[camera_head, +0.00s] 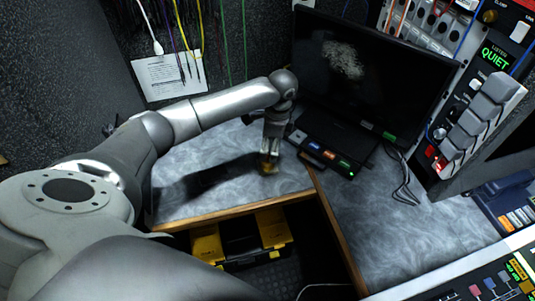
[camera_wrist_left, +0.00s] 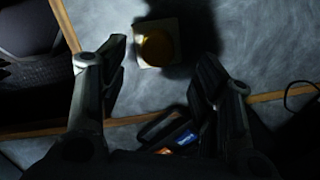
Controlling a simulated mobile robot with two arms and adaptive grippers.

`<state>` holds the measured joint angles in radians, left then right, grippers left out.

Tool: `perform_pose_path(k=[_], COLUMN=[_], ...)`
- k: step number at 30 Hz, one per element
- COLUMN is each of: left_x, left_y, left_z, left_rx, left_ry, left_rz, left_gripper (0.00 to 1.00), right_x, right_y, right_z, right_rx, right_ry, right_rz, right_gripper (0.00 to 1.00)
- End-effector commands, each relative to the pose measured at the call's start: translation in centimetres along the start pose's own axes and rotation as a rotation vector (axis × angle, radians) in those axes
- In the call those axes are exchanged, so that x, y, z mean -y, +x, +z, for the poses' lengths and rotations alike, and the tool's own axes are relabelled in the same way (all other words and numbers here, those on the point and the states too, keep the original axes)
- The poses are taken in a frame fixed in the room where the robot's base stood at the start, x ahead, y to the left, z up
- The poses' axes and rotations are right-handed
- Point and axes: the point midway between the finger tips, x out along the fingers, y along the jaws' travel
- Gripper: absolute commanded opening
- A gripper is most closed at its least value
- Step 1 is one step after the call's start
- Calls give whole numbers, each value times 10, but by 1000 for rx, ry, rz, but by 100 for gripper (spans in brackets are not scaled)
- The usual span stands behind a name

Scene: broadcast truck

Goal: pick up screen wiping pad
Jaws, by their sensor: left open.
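A small pale square pad with a round amber top (camera_wrist_left: 157,46) lies on the grey marbled counter; I take it to be the wiping pad. In the head view only a yellowish bit of it (camera_head: 268,168) shows at my left gripper's tips. My left gripper (camera_head: 269,158) points down over the counter. In the wrist view its two fingers (camera_wrist_left: 160,75) are apart with nothing between them, and the pad lies beyond the tips, nearer the left finger. The monitor (camera_head: 366,75) at the back has a pale smudge on its dark screen. My right gripper is not in view.
A black button panel (camera_head: 322,154) sits just right of the gripper, before the monitor. Wooden edging (camera_head: 237,209) borders the counter; below it is a recess with a yellow and black case (camera_head: 207,248). Control consoles stand at right. The left counter is clear.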

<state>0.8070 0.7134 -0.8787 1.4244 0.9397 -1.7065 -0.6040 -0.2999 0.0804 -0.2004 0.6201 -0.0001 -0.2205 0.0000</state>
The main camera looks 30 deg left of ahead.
Motion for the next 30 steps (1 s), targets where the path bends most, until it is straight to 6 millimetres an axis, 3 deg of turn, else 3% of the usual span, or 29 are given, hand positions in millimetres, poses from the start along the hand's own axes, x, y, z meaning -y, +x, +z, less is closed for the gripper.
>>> perform_pose_path(k=[5,15,23,30], left_x=[-1,-3,-3,-2], left_y=[13,58,62,62], left_z=[0,0,0,0], left_rx=[0,1,0,0], left_ry=[0,-1,0,0], left_rz=[0,-1,-2,-2], left_gripper=[59,59,59,30], right_x=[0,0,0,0], right_y=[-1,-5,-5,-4], right_z=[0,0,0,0], right_rx=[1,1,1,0], right_ry=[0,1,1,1], right_rz=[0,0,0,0], right_gripper=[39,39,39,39])
